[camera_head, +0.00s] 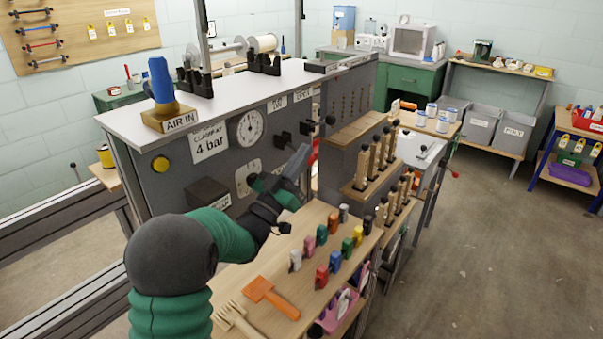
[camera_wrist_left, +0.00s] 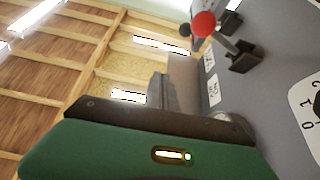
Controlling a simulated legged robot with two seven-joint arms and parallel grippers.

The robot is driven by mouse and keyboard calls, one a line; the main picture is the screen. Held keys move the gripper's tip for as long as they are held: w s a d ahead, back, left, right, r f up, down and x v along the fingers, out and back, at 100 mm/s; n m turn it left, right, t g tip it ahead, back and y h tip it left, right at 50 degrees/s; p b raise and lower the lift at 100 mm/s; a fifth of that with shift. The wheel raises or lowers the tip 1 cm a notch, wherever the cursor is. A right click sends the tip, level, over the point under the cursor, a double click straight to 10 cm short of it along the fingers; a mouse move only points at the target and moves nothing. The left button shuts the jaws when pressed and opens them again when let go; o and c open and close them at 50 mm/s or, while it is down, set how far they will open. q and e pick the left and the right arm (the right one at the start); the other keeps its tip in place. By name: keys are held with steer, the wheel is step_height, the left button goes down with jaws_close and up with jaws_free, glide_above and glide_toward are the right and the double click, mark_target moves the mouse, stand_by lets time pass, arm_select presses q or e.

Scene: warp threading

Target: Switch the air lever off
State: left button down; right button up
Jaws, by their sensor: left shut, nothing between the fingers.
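A blue upright handle (camera_head: 160,78) stands on a brass block labelled AIR IN, on the top left of the grey machine cabinet (camera_head: 230,168). My left gripper (camera_head: 302,155) is far from it, at the right part of the cabinet's front panel. It is shut and empty. A red-knobbed lever (camera_wrist_left: 204,24) on a black bracket projects from the panel in the left wrist view, apart from my left fingertips (camera_wrist_left: 158,90). In the head view the gripper partly hides that area. I cannot tell which of these is the air lever. My right gripper is out of view.
Below my arm a wooden shelf (camera_head: 318,213) holds several coloured pegs and an orange tool (camera_head: 270,297). Wooden-handled levers (camera_head: 375,160) stand to the right.

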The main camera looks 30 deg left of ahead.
arm_select(q)
steer(key=s+d, duration=0.5)
steer(key=s, duration=0.3)
steer(key=shift+s+d+r, duration=0.2)
steer(key=shift+d+r, duration=0.05)
steer(key=shift+r, duration=0.2)
